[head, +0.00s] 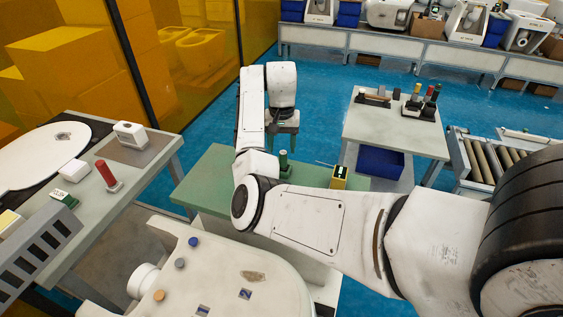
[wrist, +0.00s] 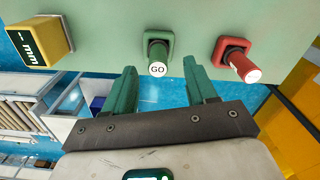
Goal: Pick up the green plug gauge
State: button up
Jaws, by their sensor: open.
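The green plug gauge (head: 284,167) stands on a green-topped table (head: 205,178), just below my gripper (head: 282,143) in the head view. In the wrist view the plug gauge (wrist: 158,49) shows a green square base and a dark shaft with a white end marked "GO". My gripper (wrist: 160,76) is open, with its two green fingers apart. The plug gauge shows between and just beyond the fingertips; nothing is visibly gripped. In the head view my arm covers part of the table.
A red plug gauge (wrist: 237,60) and a yellow gauge with a display (wrist: 40,41) flank it; the yellow one (head: 339,177) also shows in the head view. A cluttered bench (head: 130,190) is at left. Another table (head: 395,128) stands behind right.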

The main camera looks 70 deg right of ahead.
aim_at(283, 152)
jog(key=shift+s+d+f+p, duration=0.1)
jog(key=shift+d+f+p, duration=0.15)
jog(key=shift+f, duration=1.1)
jog(key=shift+d+f+p, duration=0.1)
jog(key=shift+f+p, duration=0.15)
jog(key=shift+f, duration=1.05)
jog(key=shift+c, duration=0.5)
jog(key=c, duration=0.9)
